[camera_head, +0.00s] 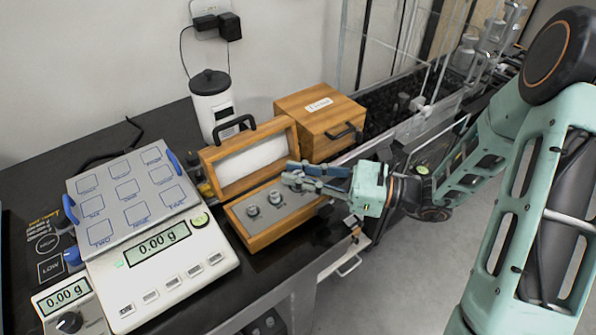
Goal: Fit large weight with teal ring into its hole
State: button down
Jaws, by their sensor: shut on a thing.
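An open wooden weight case (262,242) stands on the dark bench, with a grey insert holding round holes and metal weights. One metal weight (252,210) sits at the left end of the insert and another metal weight (275,197) sits to its right. My gripper (292,174) reaches in from the right, over the right part of the case. Its fingers are closed on a small grey metal weight (297,178), mostly hidden between them. A teal ring cannot be made out at this size, and the hole under the fingers is hidden.
The raised case lid (250,165) stands close behind my fingers. A closed wooden box (320,117) is behind right. A balance (160,262) with a marked pan reading 0.00 g fills the left. A white canister (213,110) stands behind. A glass enclosure (395,45) is at the back.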

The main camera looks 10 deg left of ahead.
jog(key=shift+f, duration=0.5)
jog(key=c, duration=1.7)
grip_release()
jog(key=shift+c, duration=0.2)
jog(key=d, duration=1.2)
jog(key=shift+s, duration=0.25)
jog(key=shift+f, duration=0.1)
